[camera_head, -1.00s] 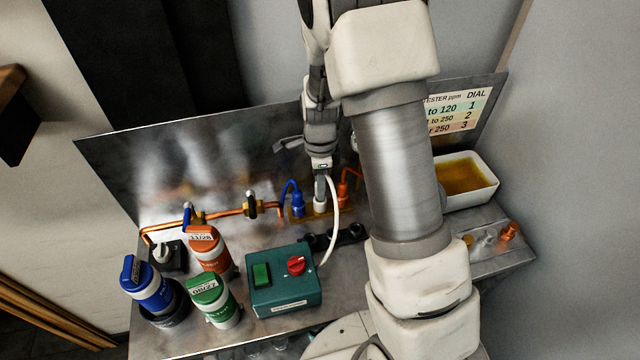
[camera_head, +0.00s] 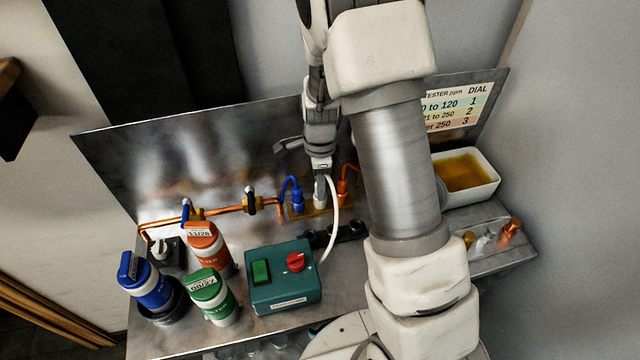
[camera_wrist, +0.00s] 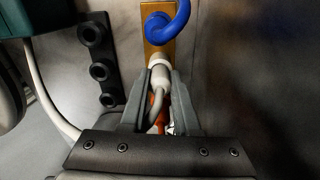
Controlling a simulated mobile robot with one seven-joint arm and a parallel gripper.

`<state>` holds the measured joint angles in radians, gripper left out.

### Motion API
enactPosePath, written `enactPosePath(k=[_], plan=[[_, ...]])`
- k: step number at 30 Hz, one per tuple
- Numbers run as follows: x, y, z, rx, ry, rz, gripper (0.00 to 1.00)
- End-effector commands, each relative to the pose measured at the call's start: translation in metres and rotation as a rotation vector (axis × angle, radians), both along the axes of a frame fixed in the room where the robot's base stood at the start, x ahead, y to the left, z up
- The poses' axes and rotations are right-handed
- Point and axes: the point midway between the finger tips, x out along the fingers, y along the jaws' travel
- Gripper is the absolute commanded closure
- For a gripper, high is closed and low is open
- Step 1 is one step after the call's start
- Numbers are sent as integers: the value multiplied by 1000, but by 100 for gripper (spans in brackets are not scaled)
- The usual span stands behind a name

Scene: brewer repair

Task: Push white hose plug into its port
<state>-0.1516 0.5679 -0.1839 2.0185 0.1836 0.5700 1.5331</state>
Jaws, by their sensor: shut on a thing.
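My gripper (camera_head: 320,180) is shut on the white hose plug (camera_head: 319,201) at the brass port block, pointing down. In the wrist view the white plug (camera_wrist: 159,75) sits between the two fingers of my gripper (camera_wrist: 160,82), its front end at the brass plate (camera_wrist: 156,50). Its white hose (camera_head: 336,215) bends down to the teal box. I cannot tell how deep the plug sits in its port. The blue hose plug (camera_head: 297,197) stands in the block to the left. The orange hose (camera_head: 346,184) is on the right, partly hidden by my arm.
A black holder with round sockets (camera_head: 349,231) lies in front of the block. The teal box (camera_head: 284,277) has a green switch and red knob. Blue, orange and green cartridges (camera_head: 208,290) stand left. A copper pipe (camera_head: 225,209) runs behind. A tray of amber liquid (camera_head: 466,176) is at right.

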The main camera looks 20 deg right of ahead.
Motion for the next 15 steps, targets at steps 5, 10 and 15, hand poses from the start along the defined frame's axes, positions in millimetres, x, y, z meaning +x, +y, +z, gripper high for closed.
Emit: enactPosePath(k=[5,10,15], plan=[[0,0,-3,0,0,0,100],[0,0,-2,0,0,0,100],[0,0,-2,0,0,0,59]])
